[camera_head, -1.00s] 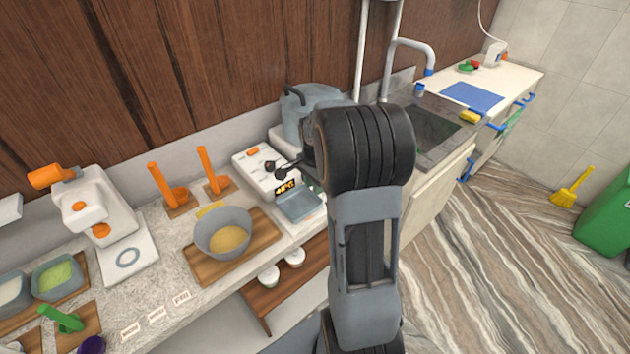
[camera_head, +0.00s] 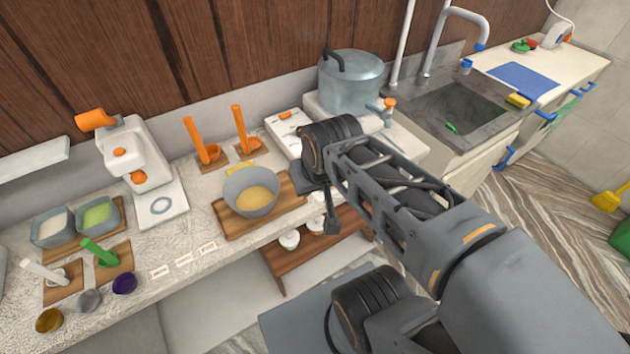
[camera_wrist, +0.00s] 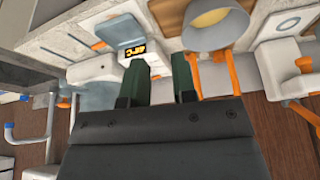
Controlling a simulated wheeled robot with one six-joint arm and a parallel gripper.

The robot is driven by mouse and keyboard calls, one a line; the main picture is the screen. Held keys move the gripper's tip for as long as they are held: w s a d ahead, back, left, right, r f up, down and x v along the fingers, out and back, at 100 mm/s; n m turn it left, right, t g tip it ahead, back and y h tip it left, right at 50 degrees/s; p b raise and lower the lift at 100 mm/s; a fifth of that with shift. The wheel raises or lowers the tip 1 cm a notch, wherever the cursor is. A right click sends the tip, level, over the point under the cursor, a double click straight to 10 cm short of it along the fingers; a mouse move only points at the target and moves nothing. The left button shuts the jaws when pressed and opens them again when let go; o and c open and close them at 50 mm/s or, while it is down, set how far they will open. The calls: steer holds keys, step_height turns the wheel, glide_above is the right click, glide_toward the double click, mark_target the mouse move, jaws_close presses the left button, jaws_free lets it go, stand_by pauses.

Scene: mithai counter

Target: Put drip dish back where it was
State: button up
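No object can be clearly identified as the drip dish. Small cups or dishes, brown (camera_head: 49,320), grey (camera_head: 89,300) and purple (camera_head: 124,283), stand at the counter's front left. My gripper (camera_wrist: 160,62) shows in the wrist view with its two dark green fingers apart and nothing visible between them. Beyond the fingers are a scale with a lit display (camera_wrist: 138,50) and its grey-blue pan (camera_wrist: 118,28). In the head view my arm covers most of the scale, and the fingers cannot be made out clearly.
A grey bowl of yellow mix (camera_head: 251,190) sits on a wooden board (camera_head: 229,226). Orange-handled tools (camera_head: 202,150) stand behind it. A large lidded pot (camera_head: 350,82) and the sink (camera_head: 452,112) are at the right. White bowls (camera_head: 289,239) sit on the lower shelf.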

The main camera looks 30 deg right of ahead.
steer(key=w+d+f+m+b, duration=0.4)
steer(key=d+f+m+b, duration=0.15)
steer(key=d, duration=0.55)
steer(key=w+d+f+m+b, duration=0.4)
steer(key=d+f+m, duration=0.3)
steer(key=d, duration=0.3)
steer(key=w+d+r+m+t+y, duration=0.1)
steer(key=w+d+r+m+t, duration=0.1)
steer(key=w+d+r+m, duration=0.15)
steer(key=x, duration=0.7)
steer(key=shift+w+a+p, duration=0.25)
steer(key=shift+w+p, duration=0.05)
steer(key=shift+w, duration=0.05)
steer(key=shift+x, duration=3.4)
jaws_close()
